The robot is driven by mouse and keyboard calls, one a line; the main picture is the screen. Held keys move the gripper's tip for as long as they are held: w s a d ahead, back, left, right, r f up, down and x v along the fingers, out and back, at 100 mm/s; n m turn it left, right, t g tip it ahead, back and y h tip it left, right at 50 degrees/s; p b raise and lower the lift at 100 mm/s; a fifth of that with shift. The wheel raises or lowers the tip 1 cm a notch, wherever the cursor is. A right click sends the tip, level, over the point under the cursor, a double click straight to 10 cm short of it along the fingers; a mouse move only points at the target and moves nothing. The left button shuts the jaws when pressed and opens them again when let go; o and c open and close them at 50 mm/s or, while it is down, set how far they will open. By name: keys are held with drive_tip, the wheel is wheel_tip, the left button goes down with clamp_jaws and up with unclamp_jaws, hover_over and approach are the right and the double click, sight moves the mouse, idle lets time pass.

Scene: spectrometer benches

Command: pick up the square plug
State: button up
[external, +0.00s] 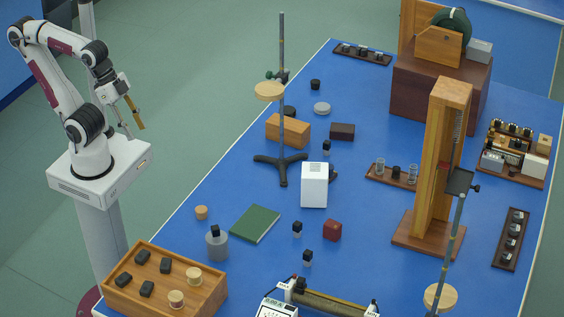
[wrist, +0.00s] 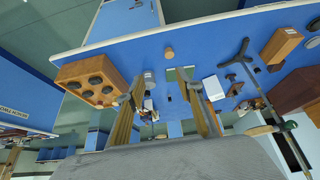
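I cannot tell for certain which piece is the square plug. Small black-topped square pieces stand on the blue bench: one near the middle (external: 297,229), one in front of it (external: 307,258), and one farther back (external: 326,148). Several dark blocks (external: 166,265) sit in the wooden box (external: 218,300) at the front left, beside round pale corks (external: 193,276). My gripper (external: 135,131) is raised at the left, off the bench edge and apart from all of these. In the wrist view its two fingers (wrist: 163,78) are spread, with nothing between them.
A grey cylinder (external: 217,247), a green book (external: 254,223), a white box (external: 314,185) and a dark red cube (external: 332,230) stand on the bench. A tall stand (external: 282,130) and a wooden column (external: 432,170) rise as obstacles. Bare blue surface lies between the items.

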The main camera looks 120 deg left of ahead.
drive_tip(key=shift+w, duration=0.15)
drive_tip(key=w+a+f+t+y, duration=0.1)
drive_tip(key=w+a, duration=0.2)
drive_tip(key=w, duration=0.7)
drive_tip(key=w+a+f+t, duration=0.1)
drive_tip(key=w+a+t, duration=0.15)
drive_tip(key=w, duration=0.75)
drive_tip(key=w+a+f+t+y, duration=0.1)
drive_tip(key=w+a, duration=0.2)
drive_tip(key=w, duration=0.7)
drive_tip(key=w+a+f+m+t+h, duration=0.1)
drive_tip(key=w+a+f+m+h, duration=0.1)
drive_tip(key=w+f, duration=0.65)
drive_tip(key=t+h, duration=0.2)
approach(297, 223)
drive_tip(key=shift+w, duration=1)
drive_tip(key=shift+w+d+f+h, duration=0.1)
drive_tip(key=shift+f+h, duration=0.2)
drive_tip(key=shift+f, duration=0.25)
drive_tip(key=shift+x, duration=1.3)
